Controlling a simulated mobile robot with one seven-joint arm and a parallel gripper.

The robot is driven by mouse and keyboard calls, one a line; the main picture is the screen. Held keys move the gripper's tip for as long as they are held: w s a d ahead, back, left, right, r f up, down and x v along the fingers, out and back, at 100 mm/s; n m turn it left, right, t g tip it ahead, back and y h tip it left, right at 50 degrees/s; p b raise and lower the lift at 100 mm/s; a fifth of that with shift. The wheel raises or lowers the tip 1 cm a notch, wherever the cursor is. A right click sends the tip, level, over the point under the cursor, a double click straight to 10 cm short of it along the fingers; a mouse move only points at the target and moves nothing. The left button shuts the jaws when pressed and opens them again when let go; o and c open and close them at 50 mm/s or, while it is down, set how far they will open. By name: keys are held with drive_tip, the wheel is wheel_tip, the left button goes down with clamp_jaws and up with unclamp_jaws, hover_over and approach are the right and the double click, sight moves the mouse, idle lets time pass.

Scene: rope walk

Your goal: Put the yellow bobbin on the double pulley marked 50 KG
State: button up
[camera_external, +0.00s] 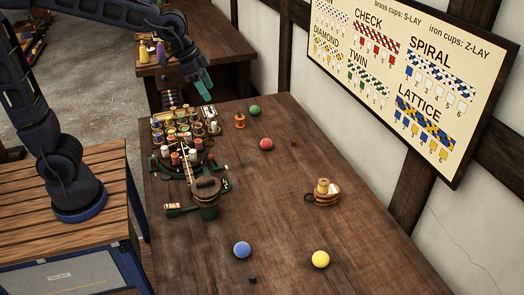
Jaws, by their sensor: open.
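My gripper (207,92) has teal fingers and hangs open and empty above the far end of the dark table. A tan-yellow bobbin-like piece (322,186) stands upright on a round wooden block (326,199) at the right middle of the table, well away from my gripper. The block has a pale tag, whose writing is too small to read, so I cannot tell whether it is the 50 KG double pulley. Several bobbins in mixed colours, some yellowish, stand in a rack (158,139) at the table's left far side.
Red (266,144), green (255,110), blue (242,250) and yellow (320,259) balls lie about. An orange spool (240,121) stands near the far end. The table's middle is clear.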

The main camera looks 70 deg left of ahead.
drive_tip(key=s+a+f+n, duration=0.1)
drive_tip(key=s+a, duration=0.2)
drive_tip(key=s, duration=1)
drive_tip(key=s+a+f+n+y, duration=0.1)
drive_tip(key=s+a+n, duration=0.1)
drive_tip(key=s, duration=1.1)
drive_tip(key=shift+a, duration=0.75)
